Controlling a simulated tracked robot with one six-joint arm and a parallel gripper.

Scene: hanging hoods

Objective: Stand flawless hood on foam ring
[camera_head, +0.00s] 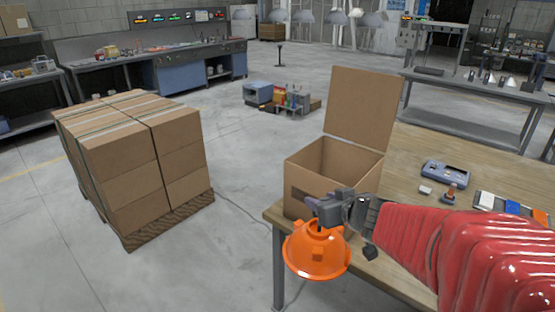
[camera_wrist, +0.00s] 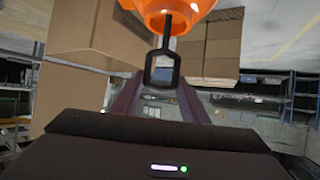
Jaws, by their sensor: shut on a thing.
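An orange hood (camera_head: 316,257) hangs below my gripper (camera_head: 328,204), just off the near-left corner of the wooden table, its wide opening facing down. In the wrist view, part of the orange hood (camera_wrist: 190,12) shows at the top edge. A dark stem ends in a black loop (camera_wrist: 163,70) between my gripper's fingers (camera_wrist: 160,84), which are shut on this loop. I cannot make out any flaw on the hood's visible side. I cannot identify a foam ring in either view.
An open cardboard box (camera_head: 310,172) stands on the wooden table (camera_head: 415,160) behind my gripper. A blue-grey device (camera_head: 445,174) and small items lie at right. Stacked cartons (camera_head: 130,150) stand at left. Several pale hoods (camera_head: 305,16) hang far back.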

